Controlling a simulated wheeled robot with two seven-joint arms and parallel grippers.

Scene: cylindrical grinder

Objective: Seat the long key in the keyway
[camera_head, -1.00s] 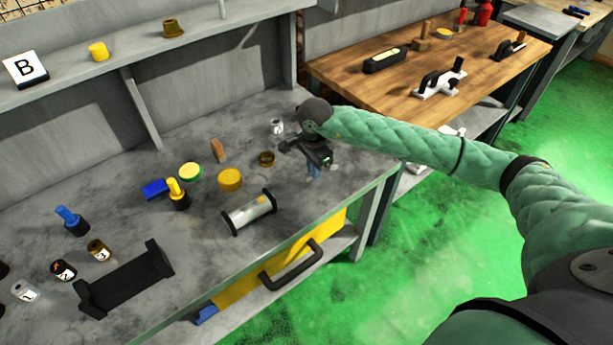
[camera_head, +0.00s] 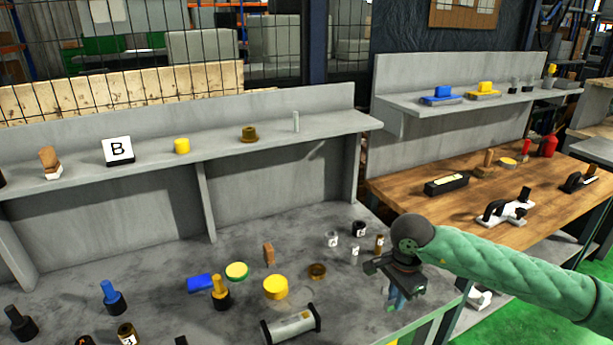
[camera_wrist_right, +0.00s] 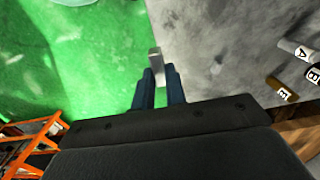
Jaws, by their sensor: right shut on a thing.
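A short grey metal bar (camera_wrist_right: 155,58), which looks like the key, sticks out between the blue fingertips of my right gripper (camera_wrist_right: 158,88) in the wrist view. The gripper is shut on it. In the head view my right gripper (camera_head: 396,298) points down at the right edge of the grey bench; the bar cannot be made out there. A silver shaft (camera_head: 291,326) lies in a black-ended holder on the bench, left of and nearer than the gripper, apart from it. Its keyway is too small to tell. My left gripper is not in view.
Several small labelled jars (camera_head: 332,239) stand just left of the gripper. A brass ring (camera_head: 317,271), a yellow disc (camera_head: 276,287) and a yellow-topped tool (camera_head: 220,292) stand left of the gripper. A wooden table (camera_head: 450,215) is behind right. Green floor (camera_wrist_right: 85,60) lies past the bench edge.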

